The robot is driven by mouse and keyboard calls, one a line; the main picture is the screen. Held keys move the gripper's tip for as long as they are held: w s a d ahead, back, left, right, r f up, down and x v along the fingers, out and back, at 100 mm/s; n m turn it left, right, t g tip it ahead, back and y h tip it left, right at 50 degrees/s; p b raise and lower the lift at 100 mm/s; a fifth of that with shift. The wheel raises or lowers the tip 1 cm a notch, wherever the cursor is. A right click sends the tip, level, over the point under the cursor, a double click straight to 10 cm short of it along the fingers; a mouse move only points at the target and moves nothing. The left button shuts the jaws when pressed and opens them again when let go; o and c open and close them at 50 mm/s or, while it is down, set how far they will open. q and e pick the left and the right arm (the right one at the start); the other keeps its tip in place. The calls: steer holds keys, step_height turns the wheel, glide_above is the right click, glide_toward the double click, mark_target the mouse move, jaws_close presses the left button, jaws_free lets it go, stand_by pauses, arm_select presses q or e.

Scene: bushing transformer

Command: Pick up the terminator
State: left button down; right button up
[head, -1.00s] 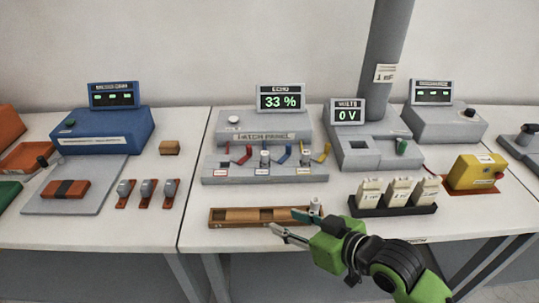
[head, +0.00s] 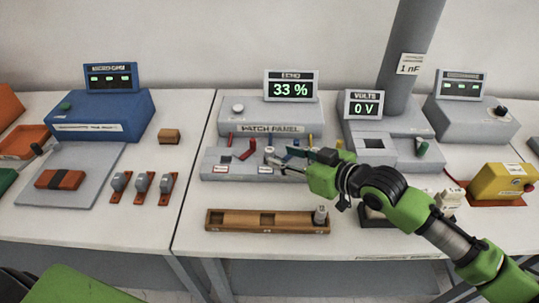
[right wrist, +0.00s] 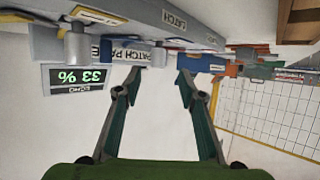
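Nothing in view is labelled as the terminator. Small grey metal cylinders show: one stands at the right end of the wooden tray (head: 243,229), the tray cylinder (head: 320,216). Another, the panel cylinder (head: 269,152), stands on the patch panel (head: 222,171) by my right gripper's fingertips. A grey panel cylinder (right wrist: 77,44) also shows in the right wrist view, left of the fingers. My right gripper (head: 281,156) is at the patch panel, partly covering its right side. In the right wrist view my right gripper (right wrist: 163,76) is open, with nothing between its fingers. My left gripper is out of view.
Coloured plugs stick up from the patch panel around the gripper. The echo display (head: 291,87) reads 33 %. White bottles (head: 447,200) stand partly behind my right arm, and a yellow box (head: 498,183) is to their right. The table front between switches and wooden tray is clear.

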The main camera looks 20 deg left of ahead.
mark_target(273, 152)
steer(key=shift+w+a+f, duration=0.2)
steer(key=shift+w+a, duration=0.15)
steer(key=shift+a, duration=0.2)
steer(key=shift+w+a+f, duration=0.15)
steer(key=shift+a+f, duration=0.1)
steer(key=shift+a, duration=0.2)
steer(key=shift+w+a+f+p, duration=0.1)
steer(key=shift+w+a+p, duration=0.2)
steer(key=shift+p, duration=0.1)
steer(key=x, duration=0.3)
steer(key=shift+w+p, duration=0.15)
steer(key=shift+p, duration=0.25)
steer(key=shift+w+a+f, duration=0.15)
steer(key=shift+a+f, duration=0.1)
steer(key=shift+a, duration=0.1)
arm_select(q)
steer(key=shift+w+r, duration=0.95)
arm_select(e)
jaws_close()
